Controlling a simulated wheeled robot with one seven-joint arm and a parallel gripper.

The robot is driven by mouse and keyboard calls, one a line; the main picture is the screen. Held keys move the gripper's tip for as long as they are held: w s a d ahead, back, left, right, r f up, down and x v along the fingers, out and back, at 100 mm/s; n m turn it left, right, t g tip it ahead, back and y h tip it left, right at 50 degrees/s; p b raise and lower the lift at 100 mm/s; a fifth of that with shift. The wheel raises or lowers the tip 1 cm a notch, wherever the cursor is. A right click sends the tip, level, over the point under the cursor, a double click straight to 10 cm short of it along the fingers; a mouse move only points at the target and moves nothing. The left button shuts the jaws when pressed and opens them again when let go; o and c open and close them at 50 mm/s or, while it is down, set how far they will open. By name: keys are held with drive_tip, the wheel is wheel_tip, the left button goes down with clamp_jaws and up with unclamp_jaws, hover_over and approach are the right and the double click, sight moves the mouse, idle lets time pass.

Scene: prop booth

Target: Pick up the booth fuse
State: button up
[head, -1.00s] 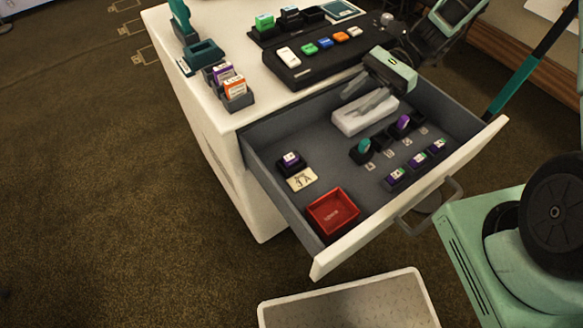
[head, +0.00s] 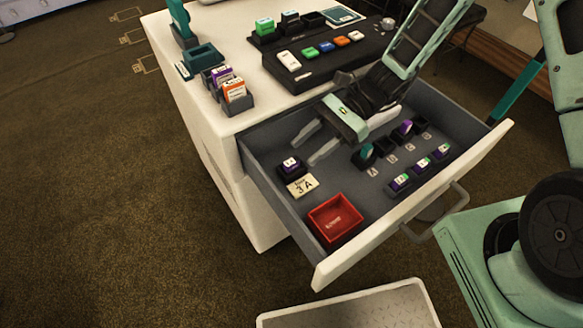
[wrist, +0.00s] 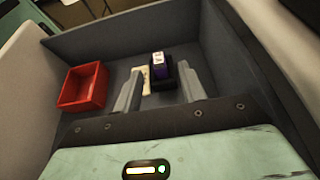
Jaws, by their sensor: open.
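The booth fuse seems to be the purple fuse with a white top (head: 291,162), upright in a black holder (head: 292,174) at the left of the open drawer. A cream card (head: 301,186) marked "3 A" lies in front of it; its upper word is hard to read. My gripper (head: 303,151) is open and empty inside the drawer, its fingers pointing at the fuse from the right and still short of it. In the wrist view the fuse (wrist: 158,67) appears between the two fingertips (wrist: 160,75), beyond them.
A red tray (head: 335,218) sits in the drawer's front left. Lettered sockets (head: 386,145) and a row of purple fuses (head: 421,168) fill the right. The drawer walls (head: 262,180) surround this. Holders and a button panel (head: 320,62) stand on top.

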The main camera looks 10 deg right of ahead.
sight(296, 159)
drive_tip(key=x, duration=0.3)
drive_tip(key=shift+s+a+f, duration=0.1)
drive_tip(key=shift+a, duration=0.05)
clamp_jaws()
